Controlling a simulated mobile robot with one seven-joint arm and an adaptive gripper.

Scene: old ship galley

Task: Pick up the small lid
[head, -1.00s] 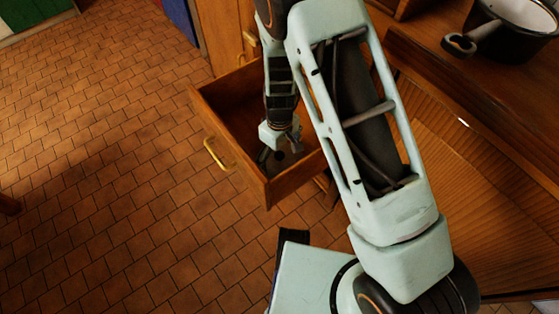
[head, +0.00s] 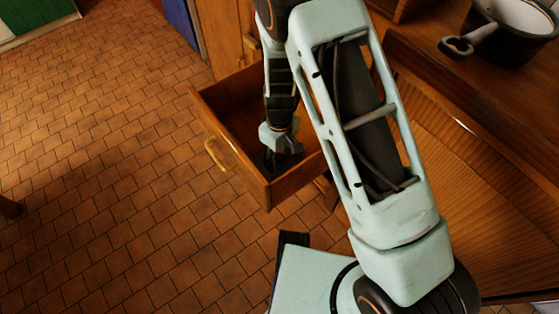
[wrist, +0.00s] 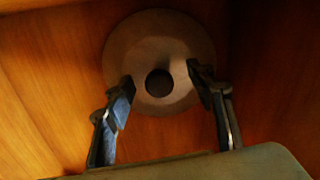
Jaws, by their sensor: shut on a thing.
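The small lid (wrist: 160,45) is a round, grey-brown disc with a dark round knob (wrist: 159,83) at its middle. It is inside the open wooden drawer (head: 240,186). In the wrist view my gripper (wrist: 162,88) has one finger on each side of the knob, over the lid's face, and is shut on the lid. Exact finger contact is hard to make out. In the head view my gripper (head: 281,160) points down into the drawer, and the lid is mostly hidden by it and the shadow.
The drawer's walls stand close around my gripper, and its front has a brass handle (head: 216,154). A wooden counter (head: 420,50) with a dark pot (head: 512,30) is at the right. Open tiled floor (head: 100,150) lies to the left.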

